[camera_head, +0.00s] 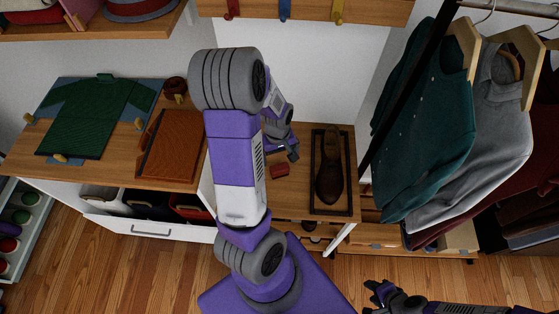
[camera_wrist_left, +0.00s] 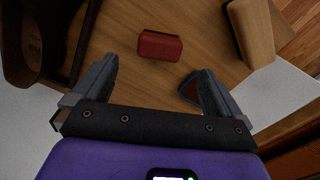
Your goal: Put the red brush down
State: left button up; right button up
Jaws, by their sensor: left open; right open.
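The red brush (camera_head: 279,170) is a small red block lying on the wooden tabletop, left of the framed tray with the brown shoe. It also shows in the left wrist view (camera_wrist_left: 160,46), upper centre. My left gripper (camera_head: 291,156) is open and empty just behind the brush in the head view; its arm partly hides it. In the left wrist view its two spread fingers (camera_wrist_left: 158,78) are apart from the brush, which lies beyond the tips. My right gripper (camera_head: 380,297) is open and empty, low at the bottom right, away from the table.
A brown shoe (camera_head: 329,168) stands in a dark-rimmed tray (camera_head: 316,205). A dark blue-grey piece (camera_wrist_left: 188,88) and a light wooden block (camera_wrist_left: 252,30) show in the left wrist view. A green sweater (camera_head: 95,120) lies on the left desk; jackets (camera_head: 425,120) hang at right.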

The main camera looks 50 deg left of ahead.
pick_arm(q)
jog(key=shift+r, duration=1.45)
jog(key=shift+p, duration=0.3)
